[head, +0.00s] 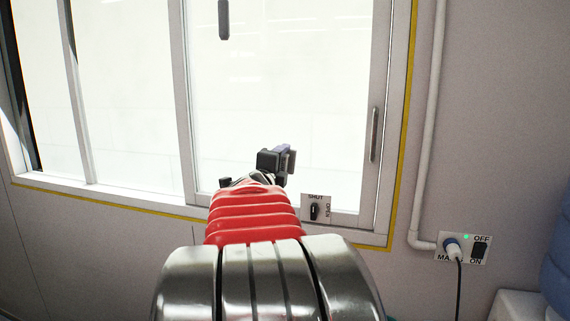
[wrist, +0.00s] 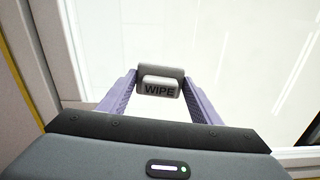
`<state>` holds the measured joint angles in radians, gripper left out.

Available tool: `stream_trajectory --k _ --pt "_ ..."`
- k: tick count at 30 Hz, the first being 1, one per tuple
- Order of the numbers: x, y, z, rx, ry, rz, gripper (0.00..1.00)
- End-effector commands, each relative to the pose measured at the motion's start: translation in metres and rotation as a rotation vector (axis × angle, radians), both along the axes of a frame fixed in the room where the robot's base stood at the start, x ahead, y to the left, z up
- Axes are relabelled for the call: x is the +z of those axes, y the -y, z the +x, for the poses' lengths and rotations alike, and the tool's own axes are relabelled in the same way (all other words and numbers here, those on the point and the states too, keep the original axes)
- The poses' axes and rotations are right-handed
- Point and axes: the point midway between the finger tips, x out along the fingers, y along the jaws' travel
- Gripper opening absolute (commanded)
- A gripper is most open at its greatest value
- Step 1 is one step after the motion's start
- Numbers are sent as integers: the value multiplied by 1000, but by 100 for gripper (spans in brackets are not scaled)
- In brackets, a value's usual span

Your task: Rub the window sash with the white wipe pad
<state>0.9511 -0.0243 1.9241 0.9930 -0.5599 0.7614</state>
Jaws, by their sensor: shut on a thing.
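The window sash (head: 378,70) is a pale frame around a bright pane, with a grey upright handle (head: 374,135) on its right side. Part of the pale frame also shows at the left of the wrist view (wrist: 85,50). My gripper (head: 280,160) is in front of the lower part of the pane, left of the handle. In the wrist view, its two purple fingers are shut on the wipe pad (wrist: 160,82), a light grey block marked WIPE. The pad faces the pane. I cannot tell whether it touches the glass or frame.
A SHUT/OPEN switch plate (head: 316,209) sits at the window's lower right. Right of the window are a white pipe (head: 428,130) and a mains socket (head: 462,248) with a plug and black cable. A dark grey bar (head: 223,18) shows at the top.

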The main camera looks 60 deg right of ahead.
Motion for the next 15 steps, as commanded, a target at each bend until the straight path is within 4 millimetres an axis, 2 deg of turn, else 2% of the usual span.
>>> stream_trajectory --k 5,15 --pt "0 -4 -1 0 0 0 40" --pt "1 -27 -4 1 0 -1 40"
